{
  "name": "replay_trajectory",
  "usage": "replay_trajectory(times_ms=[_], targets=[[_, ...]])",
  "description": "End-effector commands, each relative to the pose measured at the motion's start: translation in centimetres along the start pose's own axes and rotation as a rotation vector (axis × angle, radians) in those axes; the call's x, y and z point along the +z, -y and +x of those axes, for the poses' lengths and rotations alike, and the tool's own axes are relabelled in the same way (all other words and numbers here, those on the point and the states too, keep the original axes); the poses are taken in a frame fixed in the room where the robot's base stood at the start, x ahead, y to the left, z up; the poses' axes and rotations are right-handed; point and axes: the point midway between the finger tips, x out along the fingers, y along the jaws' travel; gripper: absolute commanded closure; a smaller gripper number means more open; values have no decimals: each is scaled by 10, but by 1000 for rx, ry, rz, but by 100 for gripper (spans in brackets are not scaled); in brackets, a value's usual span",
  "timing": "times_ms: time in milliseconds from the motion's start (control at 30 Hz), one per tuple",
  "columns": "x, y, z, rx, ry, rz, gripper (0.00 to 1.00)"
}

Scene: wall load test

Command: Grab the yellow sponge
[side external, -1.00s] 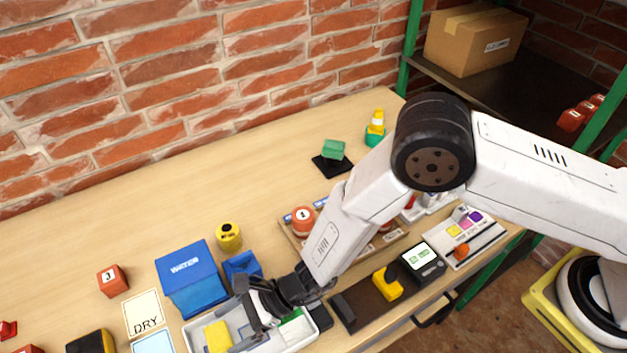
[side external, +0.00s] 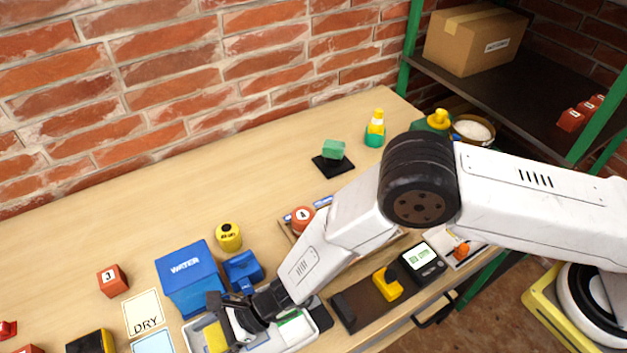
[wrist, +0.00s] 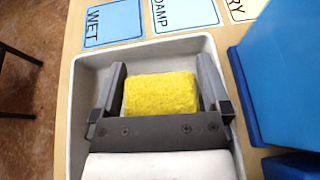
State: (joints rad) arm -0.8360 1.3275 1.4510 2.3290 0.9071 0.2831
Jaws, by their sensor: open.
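The yellow sponge (wrist: 160,94) lies in the white tray (wrist: 82,135). In the wrist view it sits between the two fingers of my gripper (wrist: 163,82), with a small gap visible on each side. My gripper is open. In the side view my gripper (side external: 226,322) is over the tray (side external: 306,338), and the sponge (side external: 215,338) shows partly behind a finger. I cannot tell the exact height of the fingertips relative to the sponge.
A blue WATER container (side external: 188,280) stands beside the tray, with a smaller blue item (side external: 243,270) next to it. Cards marked WET (wrist: 112,22), DAMP (wrist: 183,15) and DRY (side external: 144,312) lie past the tray. A yellow canister (side external: 229,237) stands behind.

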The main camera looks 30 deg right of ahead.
Motion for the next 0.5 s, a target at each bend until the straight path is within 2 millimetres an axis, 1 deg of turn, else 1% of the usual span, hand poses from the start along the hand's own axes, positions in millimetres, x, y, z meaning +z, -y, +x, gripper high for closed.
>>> replay_trajectory(times_ms=[300, 333, 367, 400, 467, 500], targets=[[0, 0, 0, 0, 0, 0, 3], [0, 0, 0, 0, 0, 0, 9], [0, 0, 0, 0, 0, 0, 19], [0, 0, 0, 0, 0, 0, 32], [0, 0, 0, 0, 0, 0, 51], [0, 0, 0, 0, 0, 0, 63]])
